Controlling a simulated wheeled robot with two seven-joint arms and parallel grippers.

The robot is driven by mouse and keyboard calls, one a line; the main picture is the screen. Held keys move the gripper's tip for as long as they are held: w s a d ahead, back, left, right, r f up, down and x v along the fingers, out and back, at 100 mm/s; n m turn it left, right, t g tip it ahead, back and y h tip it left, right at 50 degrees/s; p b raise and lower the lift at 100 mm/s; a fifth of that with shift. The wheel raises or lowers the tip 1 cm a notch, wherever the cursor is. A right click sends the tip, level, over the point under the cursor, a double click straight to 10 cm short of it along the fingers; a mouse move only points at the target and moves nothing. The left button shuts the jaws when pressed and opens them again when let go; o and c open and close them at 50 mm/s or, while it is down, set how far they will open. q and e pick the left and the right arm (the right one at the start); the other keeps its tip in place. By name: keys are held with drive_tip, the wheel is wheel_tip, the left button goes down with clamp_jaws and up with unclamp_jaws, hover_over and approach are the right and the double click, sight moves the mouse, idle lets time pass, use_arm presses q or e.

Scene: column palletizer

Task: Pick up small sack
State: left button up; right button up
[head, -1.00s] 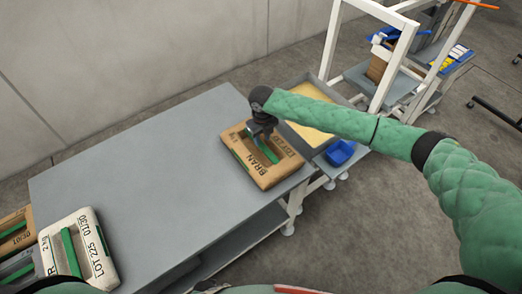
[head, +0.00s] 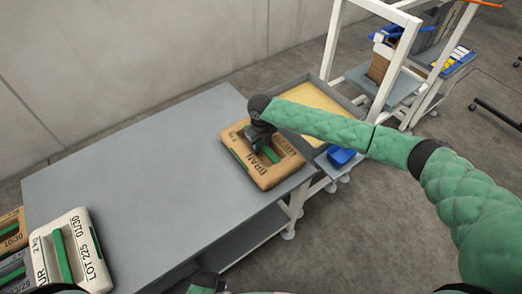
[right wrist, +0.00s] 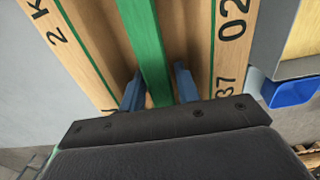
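A small brown sack marked BRAN (head: 239,153) lies flat on the grey table near its right end. It has an open middle crossed by a green handle bar (head: 269,152). My right gripper (head: 262,146) is down at this bar from above. In the right wrist view, its two blue fingers (right wrist: 160,88) stand on either side of the green bar (right wrist: 145,45), in the sack's opening. They look spread, with a narrow gap beside the bar. The fingertips are partly hidden by the gripper body in the head view.
A white sack marked LOT 225 (head: 85,246) and other sacks lie at the table's (head: 150,170) left front. A shallow tray (head: 318,98), a blue bin (head: 341,157) and a white frame (head: 395,72) stand beyond the right end. The table's middle is clear.

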clamp_jaws()
idle(1.4)
drive_tip(key=shift+w+r, duration=0.1)
drive_tip(key=shift+r, duration=0.05)
